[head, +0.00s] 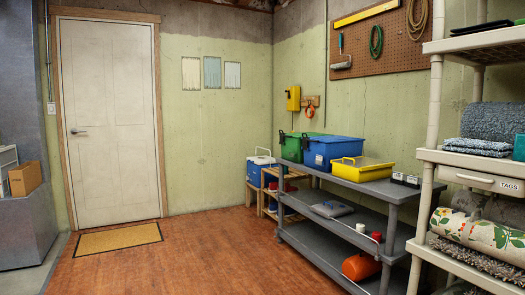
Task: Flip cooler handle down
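A small blue cooler (254,174) with a white lid (261,160) stands on a low wooden rack (252,193) against the back wall, left of the grey shelf cart. A thin white handle (263,149) appears to stand up above the lid; it is small at this distance. The cooler's right side is partly hidden by the cart and its bins. Neither of my grippers shows in the head view, and the cooler is some way off across the floor.
The grey cart (345,187) holds green (291,148), blue (333,151) and yellow (359,170) bins. An orange-red cylinder (360,267) lies low on it. A beige shelf (470,163) stands at right. Open brown floor (205,255) lies ahead, with a doormat (118,238) by the door.

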